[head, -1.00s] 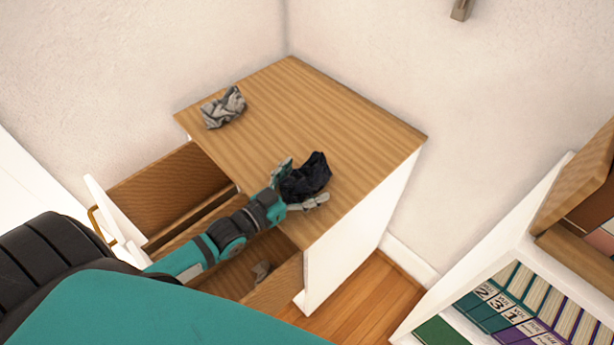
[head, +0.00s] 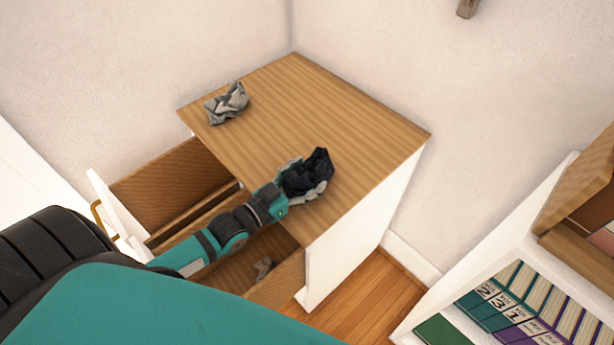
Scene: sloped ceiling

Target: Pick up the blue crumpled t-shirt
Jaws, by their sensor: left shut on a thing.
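The crumpled t-shirt (head: 313,172), very dark blue, almost black, is at the front right of the wooden dresser top (head: 330,115). My left gripper (head: 305,180) reaches in from the lower left and is shut on it, with a finger on either side. I cannot tell whether the shirt touches the top or is slightly raised. My right gripper is not in view.
A grey crumpled cloth (head: 227,103) lies at the top's back left. A bookshelf (head: 490,265) stands at the right.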

